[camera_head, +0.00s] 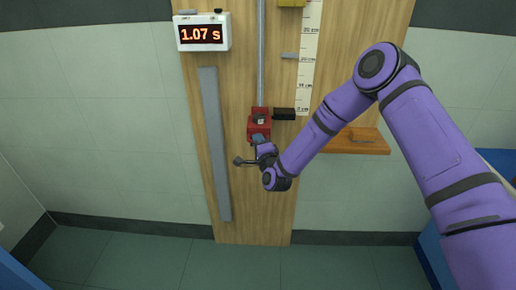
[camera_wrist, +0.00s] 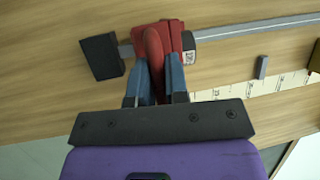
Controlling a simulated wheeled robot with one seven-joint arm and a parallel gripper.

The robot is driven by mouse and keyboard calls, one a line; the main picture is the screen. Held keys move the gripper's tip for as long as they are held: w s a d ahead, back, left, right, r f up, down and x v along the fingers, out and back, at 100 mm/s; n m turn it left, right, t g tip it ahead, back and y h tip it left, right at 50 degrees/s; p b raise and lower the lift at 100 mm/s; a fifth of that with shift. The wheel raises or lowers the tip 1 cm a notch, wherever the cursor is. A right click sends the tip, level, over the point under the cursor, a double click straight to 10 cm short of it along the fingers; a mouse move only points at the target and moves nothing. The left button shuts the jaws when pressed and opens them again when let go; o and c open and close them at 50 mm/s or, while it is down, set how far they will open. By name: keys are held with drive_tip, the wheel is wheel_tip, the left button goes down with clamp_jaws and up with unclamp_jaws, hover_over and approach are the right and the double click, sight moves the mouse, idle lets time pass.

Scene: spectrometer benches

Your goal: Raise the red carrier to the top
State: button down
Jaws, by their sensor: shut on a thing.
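The red carrier (camera_head: 260,115) sits low on a vertical metal rail (camera_head: 261,55) fixed to a wooden board, near the bottom end of the printed scale. A black block (camera_head: 284,114) sticks out to its right. My gripper (camera_head: 258,138) is at the carrier's lower front. In the wrist view the red carrier (camera_wrist: 176,34) lies between the blue fingers of my gripper (camera_wrist: 160,70), which are shut on a red rounded part of it. The fingers hide part of the carrier.
A timer (camera_head: 202,33) reading 1.07 s hangs at upper left. A grey strip (camera_head: 214,145) runs down the board's left side. A small grey peg (camera_head: 290,56) stands beside the scale (camera_head: 307,60). A yellow block (camera_head: 291,3) is at the top. An orange shelf (camera_head: 358,143) is at right.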

wheel_tip(320, 180, up, 72)
drive_tip(key=shift+f, duration=0.15)
drive_tip(key=shift+s+d, duration=0.1)
drive_tip(key=c, duration=1.5)
unclamp_jaws()
drive_tip(key=o, duration=0.3)
drive_tip(key=shift+o, duration=0.4)
drive_tip(key=shift+f, duration=0.1)
